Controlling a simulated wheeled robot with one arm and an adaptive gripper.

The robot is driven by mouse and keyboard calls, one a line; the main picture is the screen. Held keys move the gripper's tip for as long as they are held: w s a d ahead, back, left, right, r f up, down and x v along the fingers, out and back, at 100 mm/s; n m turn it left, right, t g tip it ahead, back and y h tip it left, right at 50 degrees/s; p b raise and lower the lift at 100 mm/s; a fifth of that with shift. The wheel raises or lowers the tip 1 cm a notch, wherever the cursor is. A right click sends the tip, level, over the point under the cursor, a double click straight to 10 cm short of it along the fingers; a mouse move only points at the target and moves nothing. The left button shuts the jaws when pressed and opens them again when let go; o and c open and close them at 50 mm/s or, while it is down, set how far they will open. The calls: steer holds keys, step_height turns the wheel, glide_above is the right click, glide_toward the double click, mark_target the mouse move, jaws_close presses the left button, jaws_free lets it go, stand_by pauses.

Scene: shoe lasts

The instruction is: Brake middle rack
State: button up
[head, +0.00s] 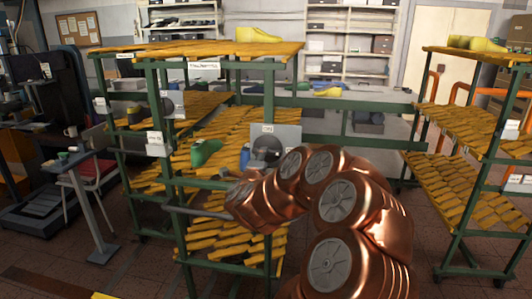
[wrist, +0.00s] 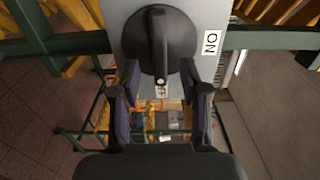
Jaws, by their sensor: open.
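A green-framed rack (head: 179,200) with orange slatted shelves stands at the centre-left in the head view. A grey plate (head: 289,134) on it carries a dark round knob (head: 266,148). In the wrist view the black knob (wrist: 168,45) has a raised grip bar lying along the picture's vertical. An "ON" label (wrist: 212,43) is to its right; a second label (wrist: 161,88) below it is partly hidden. My gripper (wrist: 160,78) is open, its fingers at the knob's lower edge, one each side of its centre. I cannot tell whether they touch it. My arm mostly hides the gripper in the head view.
A second grey plate with a knob (head: 172,105) shows further left. Another slatted rack (head: 470,150) stands at the right with yellow lasts on top. A green last (head: 205,152) lies on a shelf of the centre-left rack. A chair (head: 92,172) is at the left.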

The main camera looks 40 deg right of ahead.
steer(key=shift+p+x, duration=0.5)
steer(key=shift+x, duration=1.7)
steer(key=shift+c, duration=0.4)
jaws_close()
